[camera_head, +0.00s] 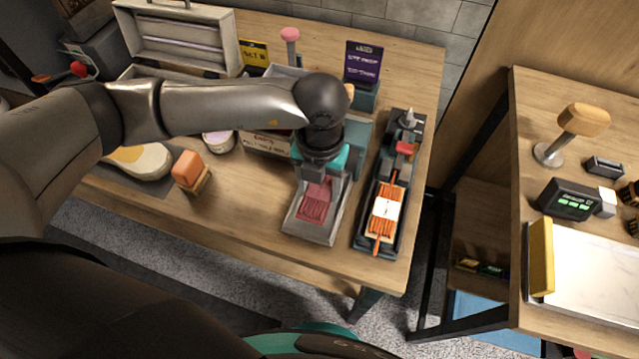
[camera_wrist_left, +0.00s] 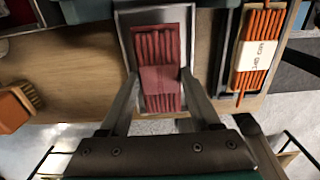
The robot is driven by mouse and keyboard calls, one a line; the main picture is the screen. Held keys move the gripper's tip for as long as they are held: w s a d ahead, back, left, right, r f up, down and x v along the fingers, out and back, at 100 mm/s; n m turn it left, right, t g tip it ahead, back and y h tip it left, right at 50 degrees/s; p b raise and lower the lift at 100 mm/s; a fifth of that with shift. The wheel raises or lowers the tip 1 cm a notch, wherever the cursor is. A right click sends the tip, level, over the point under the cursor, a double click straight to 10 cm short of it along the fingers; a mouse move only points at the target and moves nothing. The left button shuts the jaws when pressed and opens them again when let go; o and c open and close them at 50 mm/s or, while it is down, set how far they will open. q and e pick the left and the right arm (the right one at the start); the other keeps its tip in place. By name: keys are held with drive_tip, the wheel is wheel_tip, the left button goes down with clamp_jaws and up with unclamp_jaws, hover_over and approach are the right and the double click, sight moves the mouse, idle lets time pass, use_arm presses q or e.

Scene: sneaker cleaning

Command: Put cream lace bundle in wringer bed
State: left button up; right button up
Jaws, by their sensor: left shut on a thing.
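I see no cream lace bundle in either view. A dark red lace bundle (camera_head: 315,203) with a band around it lies in a grey metal tray (camera_head: 318,234), which may be the wringer bed. It also shows in the left wrist view (camera_wrist_left: 160,95). My left gripper (camera_wrist_left: 159,74) is over the tray, its fingers along both sides of the red bundle and shut on it. In the head view my left gripper (camera_head: 317,182) points down and hides the tray's back part. My right gripper is not in view.
An orange lace bundle (camera_head: 375,232) with a cream label lies in a black holder (camera_head: 362,240) right of the tray. An orange-topped brush (camera_head: 188,170) stands to the left. A purple sign (camera_head: 363,62) stands behind. A second table (camera_head: 518,260) is across a gap.

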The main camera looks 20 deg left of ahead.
sight(320, 190)
use_arm(q)
drive_tip(key=shift+f+b, duration=0.45)
drive_tip(key=shift+f, duration=0.15)
drive_tip(key=o, duration=1.5)
drive_tip(key=shift+r+p, duration=0.35)
wheel_tip(320, 190, up, 13)
drive_tip(key=shift+f+p, duration=0.2)
drive_tip(key=shift+p, duration=0.75)
